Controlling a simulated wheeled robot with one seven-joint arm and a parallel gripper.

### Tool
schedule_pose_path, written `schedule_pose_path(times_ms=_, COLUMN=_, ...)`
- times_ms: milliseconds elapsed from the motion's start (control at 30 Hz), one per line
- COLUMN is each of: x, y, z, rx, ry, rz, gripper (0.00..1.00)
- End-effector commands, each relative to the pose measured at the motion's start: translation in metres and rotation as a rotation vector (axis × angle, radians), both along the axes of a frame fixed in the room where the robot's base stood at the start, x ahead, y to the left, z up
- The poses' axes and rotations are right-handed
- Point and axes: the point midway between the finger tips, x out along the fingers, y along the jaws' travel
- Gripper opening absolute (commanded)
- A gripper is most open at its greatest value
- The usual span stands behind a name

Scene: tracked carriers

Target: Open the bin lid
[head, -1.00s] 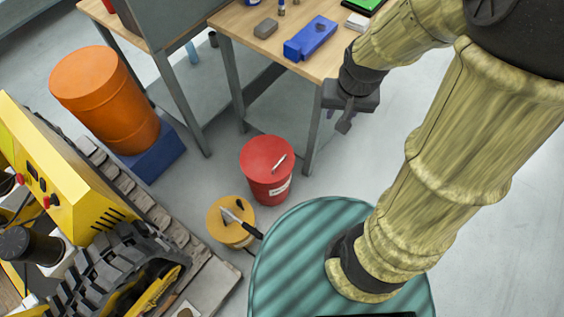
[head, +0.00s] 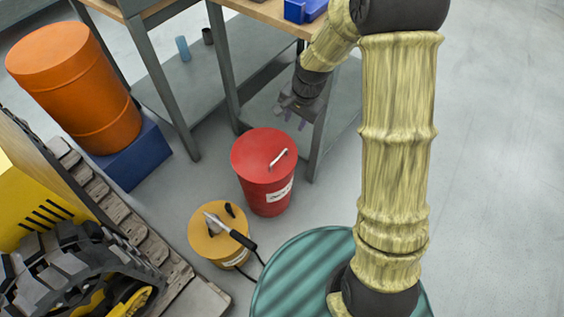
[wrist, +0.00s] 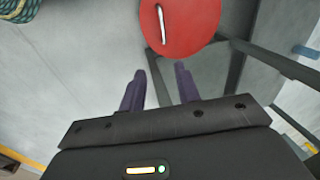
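The red bin (head: 268,190) stands on the floor in the head view, upright, with a white label on its side. Its round red lid (head: 254,151) is on, with a pale bar handle (head: 278,157) on top. The lid (wrist: 200,25) and its handle (wrist: 160,24) also show at the top of the wrist view. My gripper (head: 295,121) is above and behind the bin, apart from it, near the bench leg. In the wrist view its two purple fingers (wrist: 158,88) are spread with nothing between them.
A yellow canister (head: 205,243) with tools on its top stands just left of the bin. An orange drum (head: 85,95) sits on a blue block (head: 135,160). A workbench leg (head: 318,135) rises close behind the bin. A tracked machine (head: 75,270) is at left.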

Motion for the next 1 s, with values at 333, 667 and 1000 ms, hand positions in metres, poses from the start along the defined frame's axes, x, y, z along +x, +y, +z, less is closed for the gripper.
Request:
schedule_pose_path(times_ms=333, x=0.01, y=0.011, z=-0.033, rx=0.021, ry=0.016, rz=-0.049, gripper=0.32)
schedule_pose_path(times_ms=667, x=0.01, y=0.012, z=-0.041, rx=0.02, ry=0.017, rz=-0.048, gripper=0.32)
schedule_pose_path(times_ms=1000, x=0.016, y=0.019, z=-0.093, rx=0.019, ry=0.019, rz=-0.048, gripper=0.32)
